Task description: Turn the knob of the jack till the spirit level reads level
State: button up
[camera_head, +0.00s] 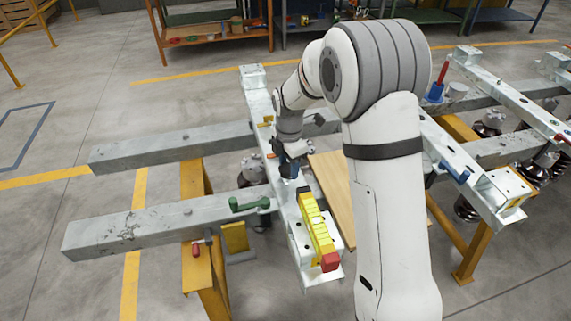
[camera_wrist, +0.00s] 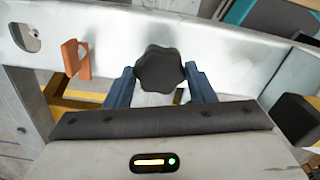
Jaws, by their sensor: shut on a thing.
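The black lobed knob (camera_wrist: 160,69) of the jack sits between the two blue fingers of my gripper (camera_wrist: 160,86) in the wrist view. The fingers are shut on it from both sides. In the head view my gripper (camera_head: 291,166) reaches down at the grey metal beam, and the knob is hidden there. The jack's body cannot be made out. The yellow spirit level (camera_head: 318,230), with a red near end and a dark far end, lies along the beam closer to the camera than my gripper. Its bubble is too small to read.
Grey crossbeams (camera_head: 150,155) rest on yellow trestles (camera_head: 205,272). A green crank-shaped part (camera_head: 250,205) is left of the level. A wooden board (camera_head: 333,185) lies to its right. An orange bracket (camera_wrist: 76,58) is left of the knob. Another frame (camera_head: 500,95) stands right of my arm.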

aim_at(288, 168)
jog(key=shift+s+a, duration=0.1)
dwell(0.3)
jog(key=o, duration=0.7)
jog(key=shift+s, duration=0.1)
jog(key=shift+o, duration=1.3)
jog(key=shift+r, duration=3.95)
